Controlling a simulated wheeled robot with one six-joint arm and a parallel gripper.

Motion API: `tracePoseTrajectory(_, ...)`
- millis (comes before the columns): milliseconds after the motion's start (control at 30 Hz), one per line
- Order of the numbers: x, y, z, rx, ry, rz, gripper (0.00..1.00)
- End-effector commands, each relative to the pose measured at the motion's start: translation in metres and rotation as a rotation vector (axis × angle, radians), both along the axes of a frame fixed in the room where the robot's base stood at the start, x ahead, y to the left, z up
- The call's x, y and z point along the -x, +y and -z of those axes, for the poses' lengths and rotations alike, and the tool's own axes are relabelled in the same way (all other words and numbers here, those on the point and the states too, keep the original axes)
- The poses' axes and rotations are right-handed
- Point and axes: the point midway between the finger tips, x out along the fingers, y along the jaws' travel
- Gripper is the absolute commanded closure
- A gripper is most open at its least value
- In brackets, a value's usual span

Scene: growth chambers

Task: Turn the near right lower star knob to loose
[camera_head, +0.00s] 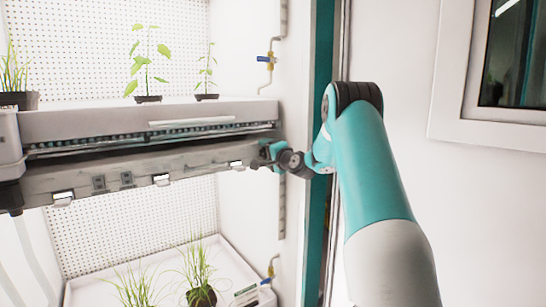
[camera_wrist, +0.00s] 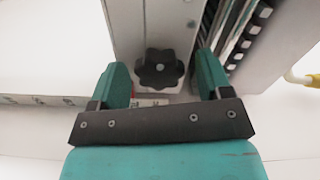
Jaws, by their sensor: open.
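The black star knob (camera_wrist: 160,69) shows in the wrist view on a pale grey upright face, with a small light centre. My gripper (camera_wrist: 162,75) is open, with one teal finger to the left of the knob and one to the right. The knob appears between the fingers, with gaps on both sides; I cannot tell how deep the fingers reach along it. In the head view my gripper (camera_head: 262,158) is at the right end of the lower shelf rail, and the knob there is hidden behind it.
The upper shelf (camera_head: 150,122) carries potted seedlings. Grass-like plants (camera_head: 197,275) stand on the tray below. A blue-handled valve (camera_head: 264,59) is on the chamber's right wall. The teal door-frame edge (camera_head: 318,200) stands close beside my arm.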

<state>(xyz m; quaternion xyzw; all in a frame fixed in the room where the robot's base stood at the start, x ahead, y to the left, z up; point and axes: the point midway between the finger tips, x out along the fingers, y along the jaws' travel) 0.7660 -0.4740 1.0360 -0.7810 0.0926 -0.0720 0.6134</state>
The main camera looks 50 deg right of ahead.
Motion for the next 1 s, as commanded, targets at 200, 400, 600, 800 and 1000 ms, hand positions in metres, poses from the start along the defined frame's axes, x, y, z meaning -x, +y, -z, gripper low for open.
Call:
tracePoseTrajectory(200,0.03,0.006,0.002,-0.001,0.001,0.004,0.28)
tracePoseTrajectory(400,0.08,0.017,0.003,-0.001,0.0,0.006,0.28)
tracePoseTrajectory(600,0.128,0.028,0.003,-0.001,0.001,0.007,0.28)
tracePoseTrajectory(800,0.158,0.037,0.002,-0.001,0.001,0.003,0.28)
tracePoseTrajectory(1000,0.168,0.04,0.0,0.0,0.001,0.001,0.28)
